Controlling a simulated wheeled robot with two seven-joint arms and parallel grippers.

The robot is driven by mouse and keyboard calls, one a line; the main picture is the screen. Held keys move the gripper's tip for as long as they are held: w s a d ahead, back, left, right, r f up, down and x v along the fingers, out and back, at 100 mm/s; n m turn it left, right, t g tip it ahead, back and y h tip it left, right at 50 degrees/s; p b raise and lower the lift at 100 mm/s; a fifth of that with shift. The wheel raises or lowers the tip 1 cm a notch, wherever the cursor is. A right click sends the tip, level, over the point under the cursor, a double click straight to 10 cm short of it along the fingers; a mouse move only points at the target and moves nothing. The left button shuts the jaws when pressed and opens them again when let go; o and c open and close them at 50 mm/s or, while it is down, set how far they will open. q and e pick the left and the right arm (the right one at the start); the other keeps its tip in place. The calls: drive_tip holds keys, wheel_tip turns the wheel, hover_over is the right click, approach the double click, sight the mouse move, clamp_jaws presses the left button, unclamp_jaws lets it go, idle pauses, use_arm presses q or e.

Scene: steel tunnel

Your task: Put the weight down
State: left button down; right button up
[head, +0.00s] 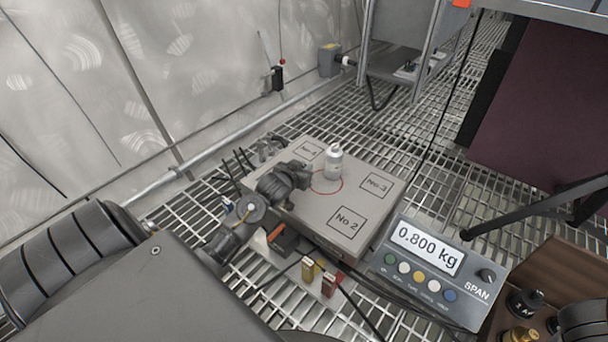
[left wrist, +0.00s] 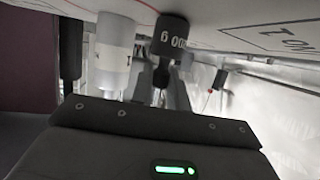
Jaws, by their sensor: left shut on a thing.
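My left gripper (head: 301,174) is low over the grey box-shaped scale platform (head: 289,201), between the No.1 square (head: 309,149) and the red circle. It is shut on a dark cylindrical weight (left wrist: 171,39), best seen in the left wrist view, where its upside-down marking seems to read 600 g. The weight's end is at or very near the platform surface; contact cannot be told. In the head view the gripper mostly hides it. A white bottle-shaped weight (head: 333,163) stands upright in the red circle, also in the left wrist view (left wrist: 113,50).
The display unit (head: 430,262) reads 0.800 kg. Squares No.2 (head: 346,220) and No.3 (head: 376,184) are bare. Small coloured blocks (head: 308,269) and cables lie at the platform's front. A wooden box (head: 538,285) with weights is at lower right. Grating floor surrounds the platform.

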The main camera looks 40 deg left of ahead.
idle(0.3)
use_arm(q)
drive_tip(key=shift+f, duration=0.15)
drive_tip(key=c, duration=1.4)
unclamp_jaws()
drive_tip(key=shift+o, duration=0.2)
drive_tip(key=p+v, duration=0.7)
drive_tip(key=v, duration=0.5)
drive_tip(key=shift+p, duration=0.3)
